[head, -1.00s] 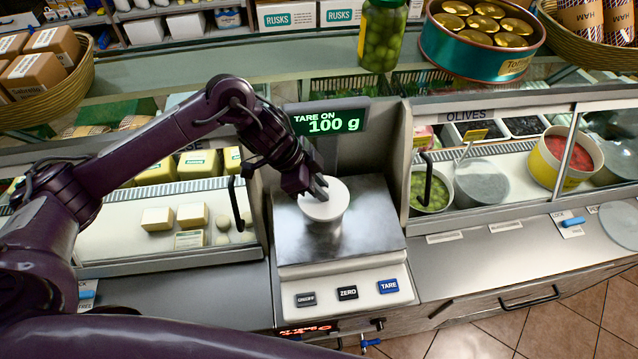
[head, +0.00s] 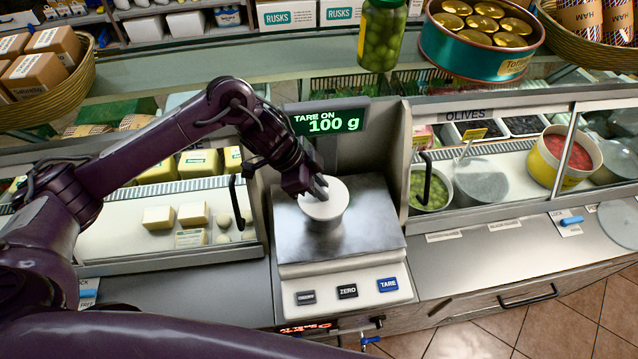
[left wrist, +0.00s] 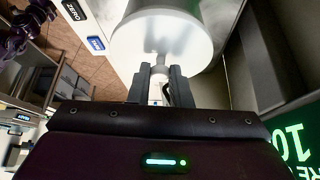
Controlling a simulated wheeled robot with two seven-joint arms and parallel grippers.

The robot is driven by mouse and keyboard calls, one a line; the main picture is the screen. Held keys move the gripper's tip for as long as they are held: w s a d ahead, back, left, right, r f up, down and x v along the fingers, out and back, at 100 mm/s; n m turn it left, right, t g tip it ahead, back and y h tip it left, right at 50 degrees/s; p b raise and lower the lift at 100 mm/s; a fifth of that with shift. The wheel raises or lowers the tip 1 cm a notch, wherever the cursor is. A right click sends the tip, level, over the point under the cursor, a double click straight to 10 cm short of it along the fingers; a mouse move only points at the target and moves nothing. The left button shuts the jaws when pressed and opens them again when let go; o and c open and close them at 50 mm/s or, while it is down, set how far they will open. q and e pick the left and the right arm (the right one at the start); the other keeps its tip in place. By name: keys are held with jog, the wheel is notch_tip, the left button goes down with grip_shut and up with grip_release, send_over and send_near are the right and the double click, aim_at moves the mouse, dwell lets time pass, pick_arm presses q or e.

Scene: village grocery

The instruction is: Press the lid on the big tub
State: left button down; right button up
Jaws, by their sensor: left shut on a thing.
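A white round lid (head: 335,207) tops a small pale tub on the scale's steel plate (head: 370,225). In the left wrist view the white lid (left wrist: 150,40) faces the camera, with the white tub body beyond it. My left gripper (head: 321,186) is at the lid's far-left side, and in the left wrist view its fingers (left wrist: 161,75) are shut on a small grey knob-like part at the lid. I cannot tell from the frames whether the lid is fully seated. My right gripper is not in view.
The scale display (head: 330,122) reads 100 g, with buttons (head: 347,291) in front. Glass cases flank the scale, holding cheeses at left and a yellow tub (head: 545,165) of red food at right. A grey disc (head: 622,222) lies on the right counter. A jar (head: 382,35) stands behind.

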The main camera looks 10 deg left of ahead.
pick_arm(q)
jog(key=c, duration=0.8)
grip_release()
jog(key=shift+o, duration=0.2)
jog(key=shift+r+p, duration=1.35)
jog(key=shift+p, duration=0.05)
jog(key=shift+r, duration=2.15)
